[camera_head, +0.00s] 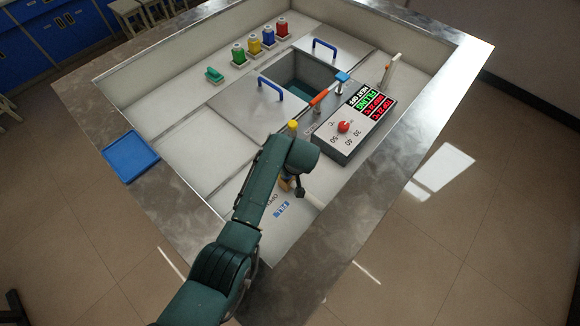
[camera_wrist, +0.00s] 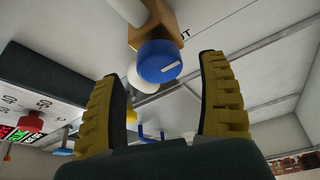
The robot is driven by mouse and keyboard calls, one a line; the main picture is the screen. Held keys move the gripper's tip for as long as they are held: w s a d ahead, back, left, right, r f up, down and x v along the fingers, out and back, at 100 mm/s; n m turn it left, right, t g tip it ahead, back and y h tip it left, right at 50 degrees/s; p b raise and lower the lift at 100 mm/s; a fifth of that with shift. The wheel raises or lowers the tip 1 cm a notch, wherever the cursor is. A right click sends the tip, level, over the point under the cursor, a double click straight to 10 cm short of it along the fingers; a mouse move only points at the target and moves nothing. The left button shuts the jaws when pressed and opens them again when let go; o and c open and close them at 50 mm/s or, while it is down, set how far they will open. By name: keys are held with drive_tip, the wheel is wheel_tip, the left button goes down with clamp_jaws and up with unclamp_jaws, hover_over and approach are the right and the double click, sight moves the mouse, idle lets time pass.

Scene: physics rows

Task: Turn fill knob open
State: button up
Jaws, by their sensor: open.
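A round blue knob (camera_wrist: 158,61) with a white line on its face sits on a brass-coloured fitting (camera_wrist: 151,22) in the wrist view. My gripper (camera_wrist: 163,72) is open, with its two yellow ribbed fingers on either side below the knob. The knob lies at the gap between the fingertips, and neither finger visibly grips it. My arm hides most of the fitting there, and the blue knob cannot be made out.
A control box (camera_head: 356,124) with a red knob (camera_head: 344,127) and lit displays stands right of my arm. Behind are an open basin (camera_head: 300,77), a blue-handled lid (camera_head: 252,99) and several coloured bottles (camera_head: 268,37). A blue tray (camera_head: 131,157) lies on the left rim.

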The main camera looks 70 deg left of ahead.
drive_tip(key=v, duration=0.9)
drive_tip(key=shift+r, duration=0.25)
drive_tip(key=shift+d, duration=0.15)
drive_tip(key=w+d+r+m+t, duration=0.1)
drive_tip(key=w+d+r, duration=0.1)
drive_tip(key=w+d, duration=0.3)
drive_tip(key=w+d+r+m+t, duration=0.2)
drive_tip(key=w+d, duration=0.3)
drive_tip(key=d, duration=0.1)
drive_tip(key=w+d+r+m+t, duration=0.1)
drive_tip(key=w+d+r, duration=0.1)
drive_tip(key=w+d, duration=0.2)
drive_tip(key=shift+w+d+m+t, duration=0.2)
drive_tip(key=shift+d, duration=0.4)
drive_tip(key=shift+w+d+m+t, duration=0.2)
drive_tip(key=shift+d, duration=0.4)
drive_tip(key=w+d+r+m+t+h, duration=0.25)
drive_tip(key=d+r+m+t, duration=0.7)
drive_tip(key=d+r, duration=1.35)
drive_tip(key=s+d+r+m+t+h, duration=0.15)
drive_tip(key=s+r+t, duration=0.3)
drive_tip(key=r, duration=0.45)
drive_tip(key=s+d+r+m+t+h, duration=0.1)
drive_tip(key=s+d+r+m+t, duration=0.2)
drive_tip(key=s+r, duration=0.4)
wheel_tip(320, 180, up, 20)
drive_tip(key=w+a+p, duration=0.1)
drive_tip(key=p, duration=1.8)
drive_tip(key=shift+t, duration=0.4)
